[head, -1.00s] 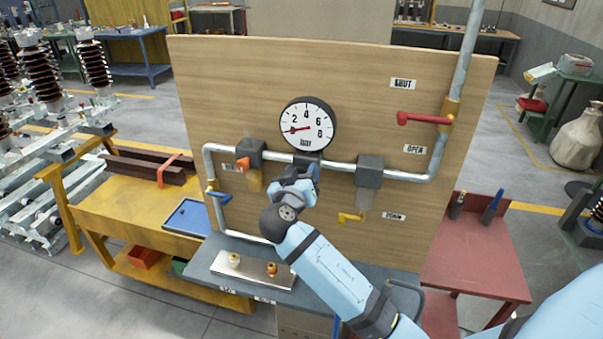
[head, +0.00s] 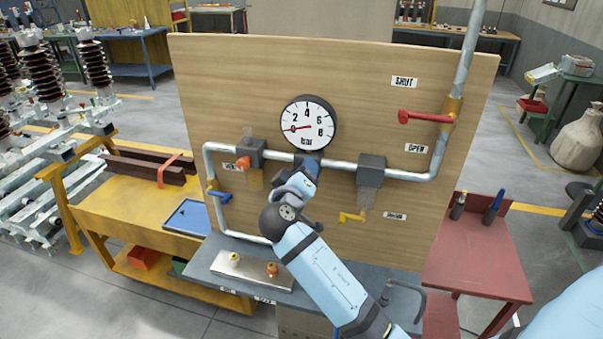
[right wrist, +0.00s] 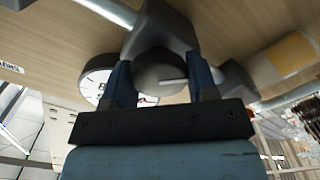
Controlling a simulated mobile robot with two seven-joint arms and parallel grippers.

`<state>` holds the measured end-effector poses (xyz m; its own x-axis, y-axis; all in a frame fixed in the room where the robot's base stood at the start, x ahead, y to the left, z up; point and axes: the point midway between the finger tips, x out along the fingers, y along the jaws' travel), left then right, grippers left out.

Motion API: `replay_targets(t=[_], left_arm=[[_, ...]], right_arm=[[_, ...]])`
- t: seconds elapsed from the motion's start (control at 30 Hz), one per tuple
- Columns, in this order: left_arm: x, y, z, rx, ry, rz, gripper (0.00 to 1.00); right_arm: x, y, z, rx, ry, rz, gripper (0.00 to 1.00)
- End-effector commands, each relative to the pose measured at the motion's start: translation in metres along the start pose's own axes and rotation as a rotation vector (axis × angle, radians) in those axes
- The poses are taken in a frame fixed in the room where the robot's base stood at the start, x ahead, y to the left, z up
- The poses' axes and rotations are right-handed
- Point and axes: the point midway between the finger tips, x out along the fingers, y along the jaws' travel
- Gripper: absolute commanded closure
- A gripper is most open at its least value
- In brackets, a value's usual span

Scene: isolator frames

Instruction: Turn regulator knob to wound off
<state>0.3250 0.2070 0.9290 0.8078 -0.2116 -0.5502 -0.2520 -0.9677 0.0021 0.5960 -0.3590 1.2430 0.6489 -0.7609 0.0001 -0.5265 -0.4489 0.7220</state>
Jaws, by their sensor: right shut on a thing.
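The regulator knob (right wrist: 160,73) is a dark round knob with a pale pointer line, under a grey regulator body (right wrist: 165,25) in the right wrist view. My right gripper (right wrist: 160,80) is shut on it, one blue finger on each side. In the head view my right gripper (head: 302,178) is at the pipe just below the pressure gauge (head: 308,123), and my wrist hides the knob. The gauge needle points left, near 0. The gauge also shows partly behind a finger in the right wrist view (right wrist: 95,85). My left gripper is not in view.
A red lever (head: 425,116) sits on the right riser between SHUT and OPEN labels. Grey blocks (head: 371,170) flank the regulator on the pipe. A yellow tap (head: 351,216) and a blue-handled valve (head: 219,195) are close by. A metal plate (head: 253,270) lies on the bench below.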

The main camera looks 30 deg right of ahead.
Motion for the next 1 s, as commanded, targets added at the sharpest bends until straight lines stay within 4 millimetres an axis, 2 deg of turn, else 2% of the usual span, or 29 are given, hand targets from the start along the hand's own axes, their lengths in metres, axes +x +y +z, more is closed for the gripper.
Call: replay_targets(t=[0.6,1.0], left_arm=[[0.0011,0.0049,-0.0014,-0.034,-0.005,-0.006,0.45],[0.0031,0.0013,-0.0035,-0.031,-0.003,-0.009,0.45]], right_arm=[[0.0005,-0.0007,-0.001,-0.552,0.001,0.003,0.71],[0.0006,-0.0013,-0.0005,-0.745,0.002,0.004,0.71]])
